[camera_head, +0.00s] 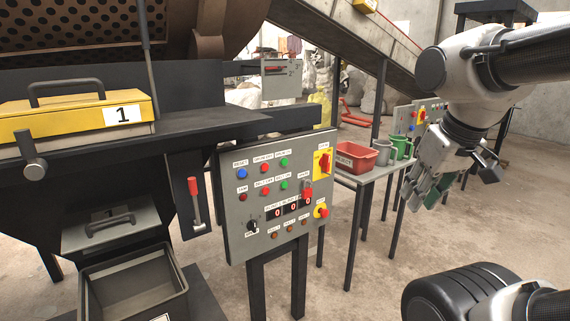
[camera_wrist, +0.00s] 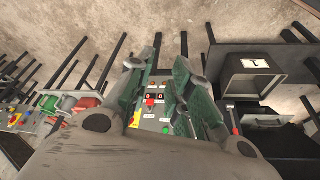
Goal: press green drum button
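The grey control panel (camera_head: 238,215) stands upright at the centre of the head view. Two green buttons show on it, an upper one (camera_head: 284,163) and a lower one (camera_head: 284,184), each right of a red button. Their labels are too small to read surely, so I cannot tell which is the drum button. My gripper (camera_head: 421,199) is right of the panel, well apart from it, fingers pointing down. In the wrist view my gripper (camera_wrist: 168,50) is open and empty, with part of the panel (camera_wrist: 147,125) and a green button (camera_wrist: 166,130) between and behind its fingers.
A table (camera_head: 372,172) with a red bin (camera_head: 356,156), a grey mug (camera_head: 384,153) and a green mug (camera_head: 400,147) stands between panel and gripper. A red-handled lever (camera_head: 195,195) is left of the panel.

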